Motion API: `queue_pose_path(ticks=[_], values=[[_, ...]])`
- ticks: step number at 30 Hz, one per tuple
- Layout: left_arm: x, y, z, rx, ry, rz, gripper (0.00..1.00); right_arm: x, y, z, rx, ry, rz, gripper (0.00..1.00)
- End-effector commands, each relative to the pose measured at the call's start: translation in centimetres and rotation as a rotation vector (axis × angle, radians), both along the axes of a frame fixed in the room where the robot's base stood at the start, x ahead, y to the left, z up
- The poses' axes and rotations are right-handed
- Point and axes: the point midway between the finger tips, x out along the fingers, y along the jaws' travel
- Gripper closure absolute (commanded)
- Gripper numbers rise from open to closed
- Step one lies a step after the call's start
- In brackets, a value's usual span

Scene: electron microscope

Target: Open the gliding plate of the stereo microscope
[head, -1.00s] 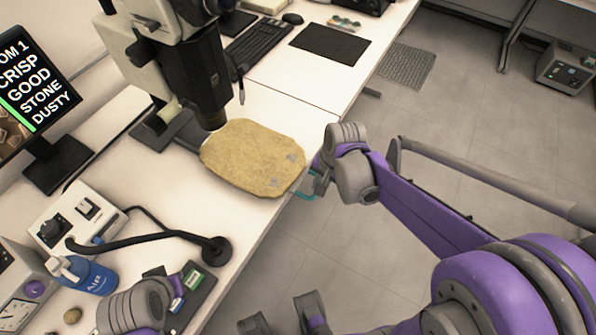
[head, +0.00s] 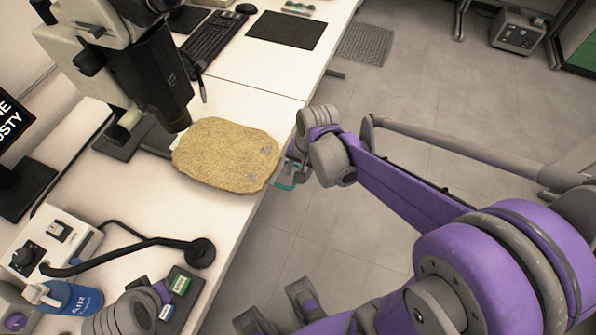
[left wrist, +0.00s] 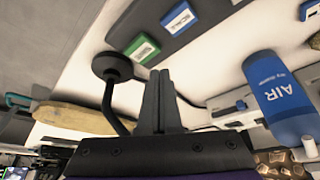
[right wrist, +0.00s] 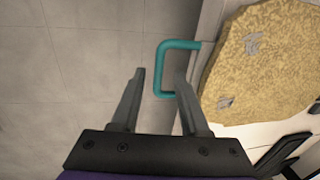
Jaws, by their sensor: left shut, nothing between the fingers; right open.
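The stereo microscope (head: 150,75) stands on the white bench in the head view. A yellow-brown stone slab (head: 225,155) lies beside its base at the bench's front edge and hides what is beneath it. A teal handle (head: 287,185) sticks out past the edge there. It also shows in the right wrist view (right wrist: 161,68). My right gripper (right wrist: 158,85) is open, its fingertips at the handle, one on either side of the handle's outer bar; I cannot tell whether they touch. My left gripper (left wrist: 160,80) is shut and empty, over the bench near a black lamp base (left wrist: 112,66).
A gooseneck lamp (head: 200,252), a blue AIR bottle (head: 72,298) and a dark tray with green and blue boxes (head: 180,287) are near my left arm. A monitor (head: 15,150) stands at left. Open floor lies in front of the bench.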

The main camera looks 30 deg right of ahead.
Motion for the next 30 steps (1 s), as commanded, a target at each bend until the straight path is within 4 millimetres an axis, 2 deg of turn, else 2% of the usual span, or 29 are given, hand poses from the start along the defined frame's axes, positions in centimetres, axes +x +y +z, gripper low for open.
queue_pose_path(ticks=[9, 15, 20, 30], values=[[0.2, 0.0, 1.4, 0.0, -0.005, 0.0, 1.0, -0.9, -0.7, 6.2, 0.0, 0.0, -0.002, 0.55], [0.3, 0.0, 1.8, 0.0, -0.006, 0.0, 1.0, -1.3, -1.0, 9.1, 0.0, 0.0, -0.001, 0.55], [0.3, 0.0, 1.9, 0.0, -0.006, 0.0, 1.0, -1.4, -1.1, 10.0, 0.0, 0.0, -0.001, 0.55], [0.3, 0.0, 1.9, 0.0, -0.006, 0.0, 1.0, -1.4, -1.2, 10.0, 0.0, 0.0, -0.001, 0.55]])
